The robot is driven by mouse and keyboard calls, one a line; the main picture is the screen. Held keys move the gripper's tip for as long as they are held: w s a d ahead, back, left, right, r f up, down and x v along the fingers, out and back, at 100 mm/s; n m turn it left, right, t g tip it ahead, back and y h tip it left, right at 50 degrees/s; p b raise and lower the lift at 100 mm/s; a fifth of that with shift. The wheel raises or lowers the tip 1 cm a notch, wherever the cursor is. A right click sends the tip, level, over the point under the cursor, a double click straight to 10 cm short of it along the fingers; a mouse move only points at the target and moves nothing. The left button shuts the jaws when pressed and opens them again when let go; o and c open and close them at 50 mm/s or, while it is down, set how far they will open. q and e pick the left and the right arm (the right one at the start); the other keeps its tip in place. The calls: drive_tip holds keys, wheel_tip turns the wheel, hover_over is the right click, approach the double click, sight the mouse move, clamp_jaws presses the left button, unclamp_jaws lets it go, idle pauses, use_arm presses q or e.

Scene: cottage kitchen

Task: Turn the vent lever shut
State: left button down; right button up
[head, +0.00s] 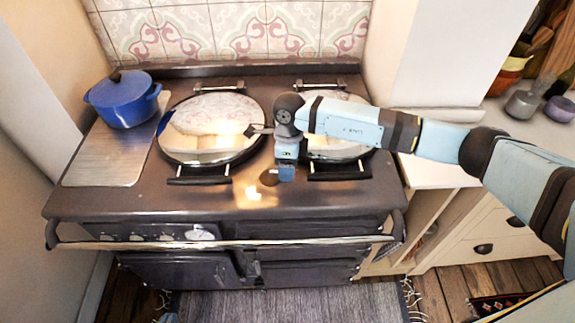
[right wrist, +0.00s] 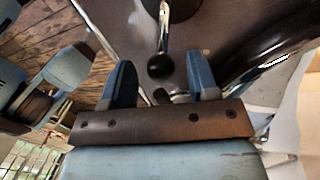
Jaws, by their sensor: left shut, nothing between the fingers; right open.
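The vent lever (right wrist: 160,66) shows in the right wrist view as a thin silvery rod ending in a black ball knob. My right gripper (right wrist: 161,80) is open, with one blue finger on each side of the knob. The fingers appear apart from it; its exact depth between them is hard to tell. In the head view my right gripper (head: 286,174) points down over the front of the dark range cooker (head: 225,200). A dark round knob (head: 269,178) shows just left of its fingers; the rest of the lever is not clear there. My left gripper is not in the head view.
Two shiny round hotplate lids, left (head: 212,125) and right (head: 335,147), lie behind the gripper. A blue pot (head: 124,99) stands on a metal plate (head: 110,160) at left. A rail (head: 230,242) runs along the cooker's front. The cooker top left of the gripper is clear.

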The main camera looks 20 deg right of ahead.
drive_tip(key=shift+f, duration=0.4)
drive_tip(key=c, duration=0.9)
